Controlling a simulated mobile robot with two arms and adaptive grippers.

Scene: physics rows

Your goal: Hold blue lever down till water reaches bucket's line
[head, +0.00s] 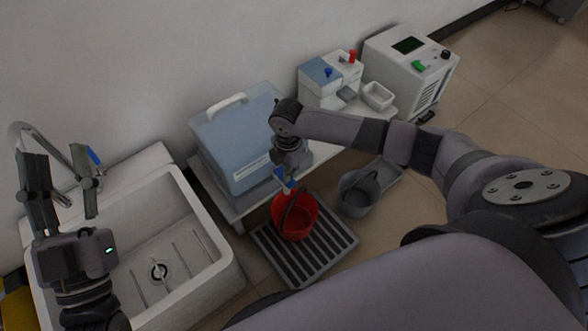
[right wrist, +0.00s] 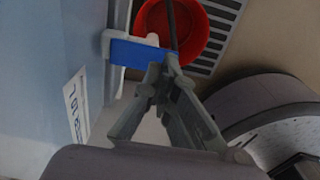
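A blue water container (head: 235,145) stands on a low bench with a tap at its front lower edge. The tap's blue lever (head: 284,182) is partly hidden by my right gripper (head: 288,174); the lever (right wrist: 135,53) shows clearly in the right wrist view. My right gripper (right wrist: 170,66) has its fingertips together at the lever's end, seemingly touching it. The red bucket (head: 303,222) stands upright below the tap, its dark handle raised. I cannot make out its line, the water level or a stream. My left gripper (head: 60,165) is open and empty over the sink's left side.
The white sink (head: 225,262) has a faucet (head: 45,140) with a blue handle. The bucket stands on a slatted grate (head: 318,262). A grey bucket (head: 355,200) stands to its right. Several boxes and a white machine (head: 400,75) stand along the wall. Floor at right is clear.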

